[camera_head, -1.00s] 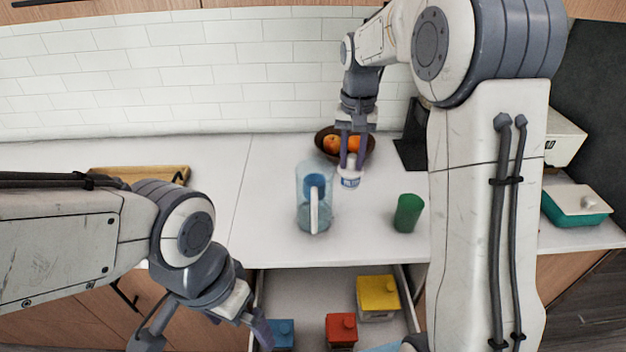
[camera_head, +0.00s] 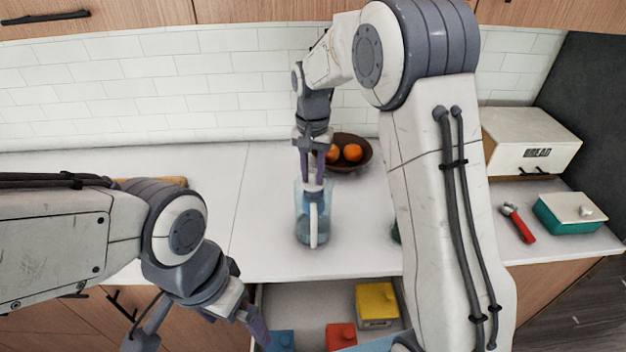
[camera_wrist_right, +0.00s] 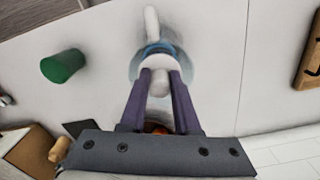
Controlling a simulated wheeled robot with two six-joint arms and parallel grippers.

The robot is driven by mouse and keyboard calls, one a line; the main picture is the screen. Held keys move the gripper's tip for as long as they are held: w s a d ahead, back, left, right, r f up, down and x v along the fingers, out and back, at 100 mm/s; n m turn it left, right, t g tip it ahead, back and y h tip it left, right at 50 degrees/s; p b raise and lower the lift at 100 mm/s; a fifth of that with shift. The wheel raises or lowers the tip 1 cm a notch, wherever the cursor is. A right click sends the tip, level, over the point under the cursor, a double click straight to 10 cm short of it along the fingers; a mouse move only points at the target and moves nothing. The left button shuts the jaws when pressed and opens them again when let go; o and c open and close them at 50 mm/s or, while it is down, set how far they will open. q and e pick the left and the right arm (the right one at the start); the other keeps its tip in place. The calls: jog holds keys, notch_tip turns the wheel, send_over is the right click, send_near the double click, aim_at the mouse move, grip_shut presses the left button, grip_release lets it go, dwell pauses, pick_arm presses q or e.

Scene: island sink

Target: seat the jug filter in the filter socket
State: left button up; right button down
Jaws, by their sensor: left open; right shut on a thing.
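The clear bluish jug (camera_head: 303,232) with its white handle (camera_head: 314,228) stands on the counter. My right gripper (camera_head: 313,178) is shut on the white jug filter (camera_head: 312,187) and holds it at the mouth of the jug, pointing down. In the right wrist view the filter (camera_wrist_right: 160,84) shows between the fingers, with the blue filter socket (camera_wrist_right: 158,48) close behind it. The filter hides much of the socket, so I cannot tell how deep it sits. My left gripper (camera_head: 198,334) is open and empty, low in front of the counter.
A bowl of oranges (camera_head: 362,166) stands behind the jug. A green cup (camera_wrist_right: 63,66) is beside it, mostly hidden by my right arm in the head view. An open drawer (camera_head: 300,306) below holds a yellow canister (camera_head: 376,303) and others.

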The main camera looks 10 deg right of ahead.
aim_at(313, 183)
notch_tip(313, 183, down, 4)
jog(key=shift+d+r+p, duration=0.1)
jog(key=shift+r+p, duration=0.15)
jog(key=shift+p, duration=0.4)
jog(key=c, duration=0.6)
grip_release()
jog(key=shift+c, duration=0.2)
jog(key=shift+r, duration=0.15)
